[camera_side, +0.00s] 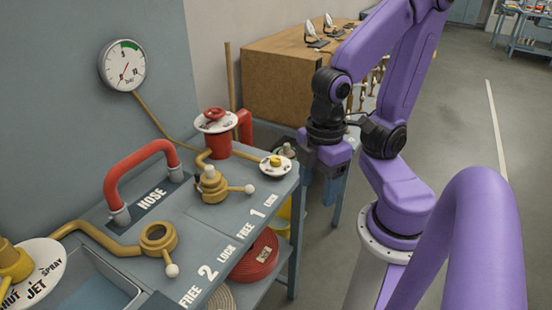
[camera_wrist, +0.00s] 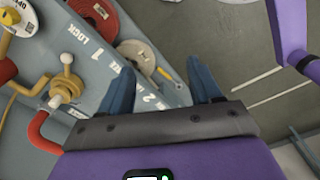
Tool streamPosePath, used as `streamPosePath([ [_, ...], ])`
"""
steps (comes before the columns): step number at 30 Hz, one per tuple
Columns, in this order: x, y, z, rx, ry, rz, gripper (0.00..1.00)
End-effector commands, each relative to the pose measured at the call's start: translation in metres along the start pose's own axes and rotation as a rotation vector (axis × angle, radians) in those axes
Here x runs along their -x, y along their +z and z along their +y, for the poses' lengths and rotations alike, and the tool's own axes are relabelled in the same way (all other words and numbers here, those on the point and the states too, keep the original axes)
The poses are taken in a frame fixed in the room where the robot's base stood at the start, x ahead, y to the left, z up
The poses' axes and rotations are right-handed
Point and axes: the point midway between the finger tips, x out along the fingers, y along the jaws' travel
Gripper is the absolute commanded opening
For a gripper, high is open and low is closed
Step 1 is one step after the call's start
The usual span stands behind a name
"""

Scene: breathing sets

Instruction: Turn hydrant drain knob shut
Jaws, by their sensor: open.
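A small white dial disc with a yellow knob (camera_side: 275,162) sits at the bench's far right corner; I take it for the drain knob. It also shows cut off at the top left of the wrist view (camera_wrist: 8,19), with partly readable lettering. The red hydrant (camera_side: 216,144) stands just left of it, topped by a white disc and red handwheel (camera_side: 214,119). My gripper (camera_side: 322,188) is right of the knob, beyond the bench edge and apart from it. In the wrist view its blue fingers (camera_wrist: 161,90) are spread, with nothing between them. The knob's exact setting is unreadable.
A brass valve with a white-tipped lever (camera_side: 212,186) and a red handle (camera_side: 140,175) stand nearby on the bench. Below is a red hose reel (camera_side: 256,257). A wooden cabinet (camera_side: 290,80) stands behind. Open floor lies to the right.

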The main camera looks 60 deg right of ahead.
Motion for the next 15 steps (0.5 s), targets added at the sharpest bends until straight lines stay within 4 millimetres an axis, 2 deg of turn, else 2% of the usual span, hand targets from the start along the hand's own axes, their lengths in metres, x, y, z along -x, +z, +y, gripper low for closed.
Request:
streamPosePath([
  [5, -0.013, 0.0, 0.01, 0.011, 0.04, -0.096, 0.63],
  [15, -0.061, 0.006, 0.059, 0.09, 0.239, -0.512, 0.63],
])
